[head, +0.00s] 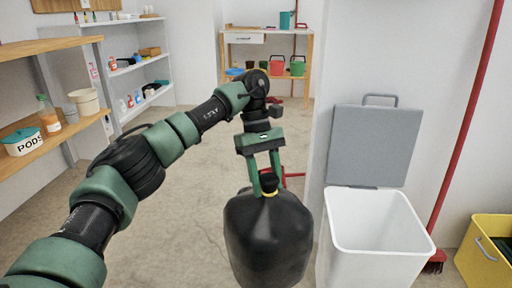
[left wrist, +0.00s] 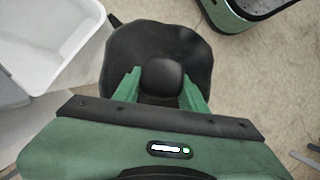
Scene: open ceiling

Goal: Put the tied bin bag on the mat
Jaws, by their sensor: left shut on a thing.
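A black tied bin bag (head: 268,240) with a yellow tie at its neck hangs in the middle of the head view. My left gripper (head: 267,185) is shut on the bag's neck from above. In the left wrist view the bag (left wrist: 120,50) spreads below the green fingers (left wrist: 160,88), with its knotted top between them. The bag hangs left of the white bin in the head view. No mat can be made out in either view. My right gripper is not in view.
A white bin (head: 377,222) with its grey lid (head: 364,146) raised stands at the right. A yellow crate (head: 484,262) and a red broom (head: 436,258) are beyond it. Shelves (head: 70,44) line the left. A wooden bench (head: 266,47) stands at the back. The middle floor is mostly clear.

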